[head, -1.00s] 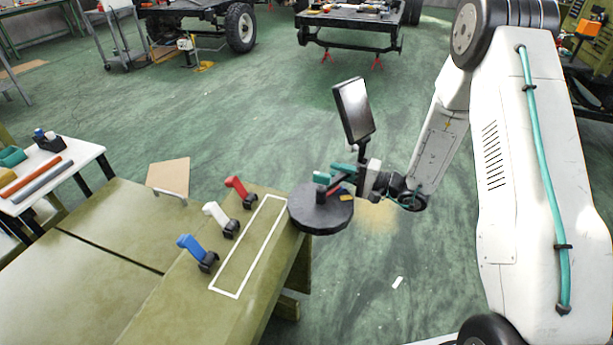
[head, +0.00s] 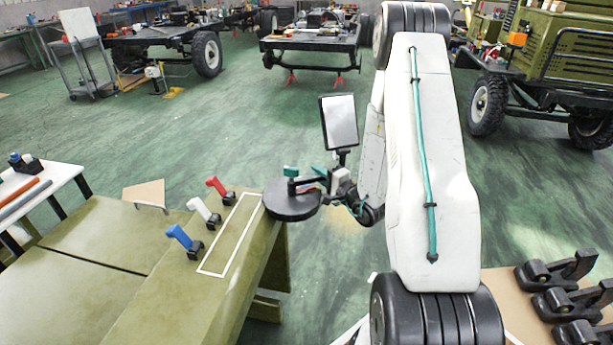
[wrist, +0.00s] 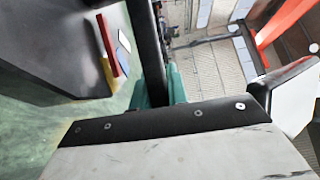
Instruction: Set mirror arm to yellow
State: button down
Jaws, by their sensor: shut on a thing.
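The mirror (head: 338,122) stands upright on a dark stem, its bright face toward the head camera. The round dark base (head: 290,205) sits at the right end of the green bench. My gripper (head: 320,174) is beside the stem, above the base's right side. In the wrist view, its teal fingers (wrist: 163,90) are shut on the black mirror arm (wrist: 149,45). I cannot tell which mark the arm lines up with.
Red (head: 218,187), white (head: 204,212) and blue (head: 183,240) levers stand on the bench (head: 150,285), beside a white outlined rectangle (head: 230,235). Black clamp-like parts (head: 560,270) lie at lower right. Open green floor surrounds the bench end; vehicle chassis stand behind.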

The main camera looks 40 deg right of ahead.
dwell(0.3)
jog(key=c, duration=1.4)
grip_release()
jog(key=shift+o, duration=0.2)
jog(key=shift+s, duration=0.1)
jog(key=s, duration=0.7)
jog(key=shift+s+d, duration=0.25)
jog(key=shift+s, duration=0.1)
